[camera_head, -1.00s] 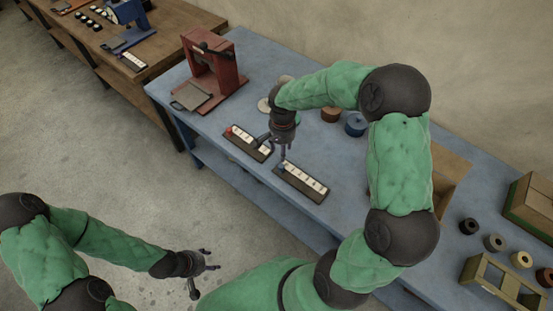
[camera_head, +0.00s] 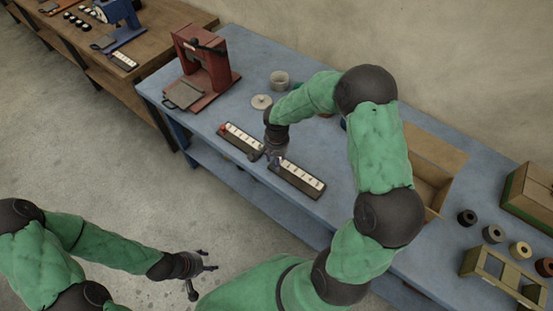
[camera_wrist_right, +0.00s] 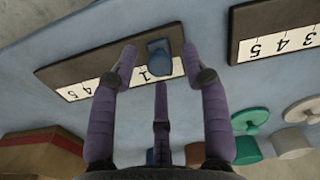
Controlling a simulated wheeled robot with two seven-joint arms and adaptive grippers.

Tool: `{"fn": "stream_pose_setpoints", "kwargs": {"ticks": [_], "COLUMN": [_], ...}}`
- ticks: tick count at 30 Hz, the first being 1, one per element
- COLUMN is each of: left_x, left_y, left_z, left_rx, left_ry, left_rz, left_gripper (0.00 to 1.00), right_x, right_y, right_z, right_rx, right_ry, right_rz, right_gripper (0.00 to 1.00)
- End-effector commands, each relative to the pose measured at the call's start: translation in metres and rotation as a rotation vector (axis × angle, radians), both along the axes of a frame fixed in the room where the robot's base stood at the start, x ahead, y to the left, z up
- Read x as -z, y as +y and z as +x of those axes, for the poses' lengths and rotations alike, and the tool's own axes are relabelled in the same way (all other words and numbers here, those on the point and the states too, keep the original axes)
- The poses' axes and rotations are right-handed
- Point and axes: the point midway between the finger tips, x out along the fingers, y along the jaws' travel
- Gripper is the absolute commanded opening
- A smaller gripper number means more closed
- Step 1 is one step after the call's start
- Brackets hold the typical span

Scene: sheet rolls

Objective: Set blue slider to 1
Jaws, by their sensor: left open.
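The blue slider (camera_head: 277,165) is a small blue knob at the left end of a dark strip (camera_head: 299,185) with a white number scale, on the blue table. In the right wrist view the blue knob (camera_wrist_right: 160,60) stands beside the printed 1, at the strip's end. My right gripper (camera_head: 270,155) is at that end. Its fingers (camera_wrist_right: 158,58) are apart, one on each side of the knob, with visible gaps; I cannot tell if any touches. The middle of the scale is partly hidden by a finger. My left gripper (camera_head: 212,262) is open and empty, low over the floor.
A second strip (camera_head: 243,142) with a red slider (camera_head: 222,130) lies close to the left. A red press (camera_head: 203,70), a grey pot (camera_head: 280,80) and a lid (camera_head: 261,102) stand behind. An open cardboard box (camera_head: 430,165) and several rolls are to the right.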

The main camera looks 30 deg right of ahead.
Motion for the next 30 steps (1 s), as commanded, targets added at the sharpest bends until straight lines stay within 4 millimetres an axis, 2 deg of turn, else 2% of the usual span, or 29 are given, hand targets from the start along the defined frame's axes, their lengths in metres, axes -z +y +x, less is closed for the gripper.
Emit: {"fn": "stream_pose_setpoints", "kwargs": {"ticks": [1,4,12,22,30], "left_x": [0.0,0.0,0.001,0.008,0.007], "left_y": [0.0,0.0,0.0,0.0,0.0], "left_z": [0.0,0.0,0.0,0.0,0.0], "left_rx": [0.0,0.0,0.0,0.0,0.0], "left_ry": [0.0,0.0,0.0,0.0,0.0], "left_rz": [0.0,0.0,0.0,0.0,0.0], "left_gripper": [0.56,0.56,0.56,0.56,0.56], "right_x": [0.0,0.0,0.0,0.0,-0.001], "right_y": [0.0,0.0,-0.001,-0.012,-0.012], "right_z": [0.0,0.0,-0.003,-0.029,-0.03], "right_rx": [0.0,0.0,0.001,0.002,0.0], "right_ry": [0.0,0.0,0.0,0.0,0.0], "right_rz": [0.0,0.0,0.0,0.0,0.0], "right_gripper": [0.28,0.0,0.0,0.0,0.0]}}
